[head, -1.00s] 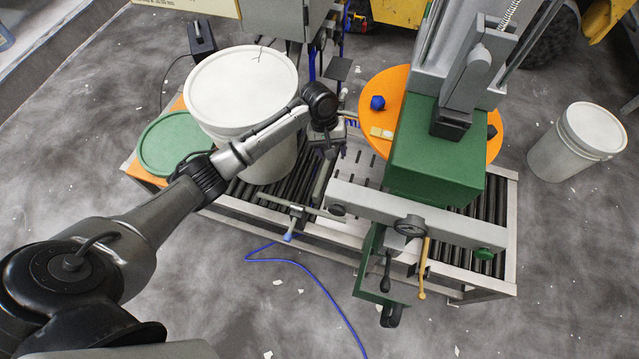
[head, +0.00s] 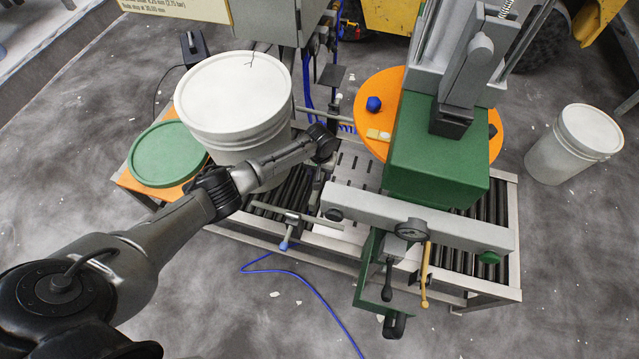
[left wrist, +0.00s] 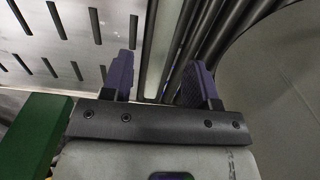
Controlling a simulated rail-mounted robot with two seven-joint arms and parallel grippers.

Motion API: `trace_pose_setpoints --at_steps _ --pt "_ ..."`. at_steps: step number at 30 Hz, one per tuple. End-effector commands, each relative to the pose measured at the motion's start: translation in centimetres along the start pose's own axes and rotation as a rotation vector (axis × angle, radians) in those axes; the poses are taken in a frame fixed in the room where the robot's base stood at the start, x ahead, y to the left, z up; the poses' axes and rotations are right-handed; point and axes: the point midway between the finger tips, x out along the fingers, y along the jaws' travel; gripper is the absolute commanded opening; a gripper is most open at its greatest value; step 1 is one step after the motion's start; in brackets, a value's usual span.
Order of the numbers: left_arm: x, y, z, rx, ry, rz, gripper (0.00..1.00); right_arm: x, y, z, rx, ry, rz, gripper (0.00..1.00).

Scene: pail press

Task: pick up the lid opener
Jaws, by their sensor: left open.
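A tool with a long yellow-orange handle (head: 425,275) hangs at the front of the press in the head view. It looks like the lid opener, but I cannot tell for sure. A black-knobbed handle (head: 388,279) hangs just left of it. My left gripper (head: 317,182) is over the roller conveyor, left of the press and apart from the hanging tool. In the head view my wrist partly hides its fingers. In the left wrist view its two purple-padded fingers (left wrist: 160,82) are spread with nothing between them. My right gripper is not in view.
A large white pail (head: 235,100) stands on the conveyor (head: 272,200) beside my left forearm. A green lid (head: 167,153) lies left of it. The green press block (head: 436,160) stands over an orange disc (head: 366,103). Another pail (head: 573,145) stands on the floor at right.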

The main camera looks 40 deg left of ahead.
Motion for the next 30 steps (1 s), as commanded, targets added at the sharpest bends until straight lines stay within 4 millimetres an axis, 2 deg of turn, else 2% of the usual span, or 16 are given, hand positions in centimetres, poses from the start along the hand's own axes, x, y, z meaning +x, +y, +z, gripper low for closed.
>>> trace_pose_setpoints --at_steps 8,18,27,30 --pt "1.1 -0.1 0.0 0.0 -0.001 0.0 0.54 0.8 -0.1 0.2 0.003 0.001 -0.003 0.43" --pt "5.2 -0.3 0.1 -0.001 -0.001 -0.001 0.54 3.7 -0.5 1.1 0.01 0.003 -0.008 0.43" --pt "5.4 -0.2 0.1 0.0 0.0 0.001 0.54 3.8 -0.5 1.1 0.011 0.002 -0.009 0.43" --pt "5.4 -0.2 0.1 0.0 0.0 0.001 0.45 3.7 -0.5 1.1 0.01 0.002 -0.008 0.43"
